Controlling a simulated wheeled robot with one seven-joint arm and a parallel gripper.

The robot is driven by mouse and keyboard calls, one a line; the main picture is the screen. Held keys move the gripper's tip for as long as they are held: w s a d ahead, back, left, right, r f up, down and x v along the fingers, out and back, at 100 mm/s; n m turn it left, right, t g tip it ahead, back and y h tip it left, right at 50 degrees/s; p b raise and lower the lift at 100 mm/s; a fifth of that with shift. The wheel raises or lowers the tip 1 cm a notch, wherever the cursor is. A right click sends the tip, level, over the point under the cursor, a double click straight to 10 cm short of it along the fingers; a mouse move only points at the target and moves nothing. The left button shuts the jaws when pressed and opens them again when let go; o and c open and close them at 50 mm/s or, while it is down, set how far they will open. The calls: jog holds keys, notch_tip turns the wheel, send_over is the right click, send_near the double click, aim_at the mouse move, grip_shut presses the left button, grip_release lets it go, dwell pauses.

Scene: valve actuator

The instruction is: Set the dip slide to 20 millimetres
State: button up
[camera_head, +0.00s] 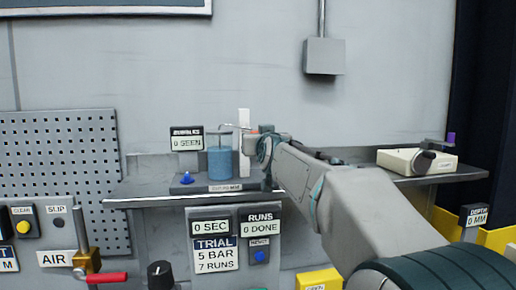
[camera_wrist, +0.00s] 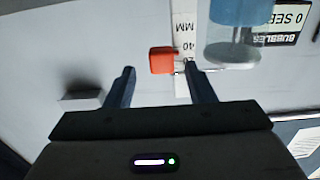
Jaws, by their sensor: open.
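The dip slide's red block handle (camera_wrist: 162,60) shows in the wrist view beside a white scale (camera_wrist: 184,25) marked "MM" and "40". My gripper (camera_wrist: 162,76) is open, its two fingers on either side of the handle's line, with the handle just ahead of the fingertips. I cannot tell whether they touch it. In the head view the red handle (camera_head: 265,128) shows just above my wrist, right of the white upright scale (camera_head: 243,120). The blue-filled clear cylinder (camera_head: 220,162) stands left of it. The depth display (camera_head: 476,216) reads 0 MM.
A bubbles display (camera_head: 186,139) reading 0 SEEN stands behind a blue button (camera_head: 187,178) on the bench. A cream box with a dark crank (camera_head: 417,160) is at the right. A grey box (camera_head: 324,57) hangs on the wall. My arm crosses the bench front.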

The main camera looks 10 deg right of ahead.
jog(key=shift+w+a+p, duration=0.1)
jog(key=shift+w+p, duration=0.95)
jog(key=shift+w, duration=0.2)
grip_shut()
jog(key=shift+r+p, duration=0.3)
jog(key=shift+r, duration=0.55)
grip_release()
jog(key=shift+s, duration=0.1)
